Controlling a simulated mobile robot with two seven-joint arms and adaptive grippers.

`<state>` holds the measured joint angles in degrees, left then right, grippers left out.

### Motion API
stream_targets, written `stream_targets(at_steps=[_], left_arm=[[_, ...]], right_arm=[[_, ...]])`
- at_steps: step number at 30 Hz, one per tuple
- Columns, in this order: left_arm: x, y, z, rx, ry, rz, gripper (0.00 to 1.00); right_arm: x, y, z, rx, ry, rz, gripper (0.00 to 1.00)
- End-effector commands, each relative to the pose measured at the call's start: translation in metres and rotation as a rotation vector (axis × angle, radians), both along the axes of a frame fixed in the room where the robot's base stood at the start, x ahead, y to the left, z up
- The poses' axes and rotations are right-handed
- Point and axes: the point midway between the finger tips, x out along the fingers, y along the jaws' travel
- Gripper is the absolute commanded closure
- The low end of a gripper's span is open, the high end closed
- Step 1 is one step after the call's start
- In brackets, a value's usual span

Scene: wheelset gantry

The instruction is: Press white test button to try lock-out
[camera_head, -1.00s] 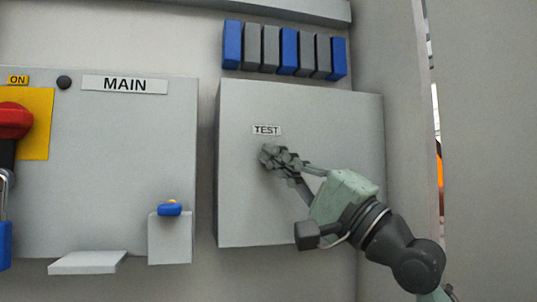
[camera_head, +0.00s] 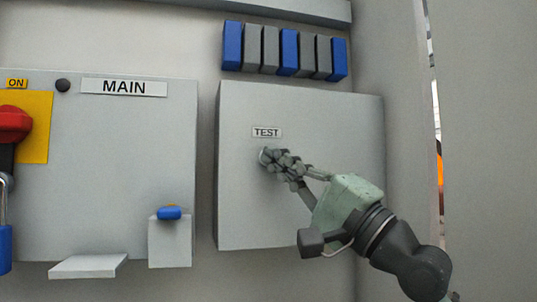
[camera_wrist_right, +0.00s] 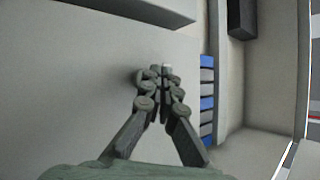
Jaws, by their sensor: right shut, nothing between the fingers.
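The TEST label (camera_head: 266,132) is on the front of the right grey box (camera_head: 245,205). Just below it, a pale round rim (camera_head: 263,156) shows at the left edge of my fingertips; it looks like the white test button, mostly hidden behind them. My right gripper (camera_head: 271,159) is shut and empty, its fingertips at that spot. I cannot tell whether they touch the button. In the right wrist view the fingers of my right gripper (camera_wrist_right: 158,76) come together close to the box front, with a small pale patch (camera_wrist_right: 167,66) at their tips. My left gripper is not in view.
A blue piece (camera_head: 169,213) sits on a small grey block. Blue and grey modules (camera_head: 288,50) line up above the right box.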

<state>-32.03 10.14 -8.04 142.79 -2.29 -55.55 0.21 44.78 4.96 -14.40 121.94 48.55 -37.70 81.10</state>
Motion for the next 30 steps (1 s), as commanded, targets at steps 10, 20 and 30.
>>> stream_targets(at_steps=[10, 20, 30], left_arm=[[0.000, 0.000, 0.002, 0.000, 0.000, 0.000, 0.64], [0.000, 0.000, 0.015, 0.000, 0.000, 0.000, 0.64], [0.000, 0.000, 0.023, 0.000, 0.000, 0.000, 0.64]], right_arm=[[-0.003, -0.001, 0.000, 0.000, 0.000, 0.000, 1.00], [-0.028, -0.009, 0.002, 0.001, -0.001, 0.000, 1.00], [-0.051, -0.017, 0.000, 0.001, -0.001, 0.000, 1.00]])
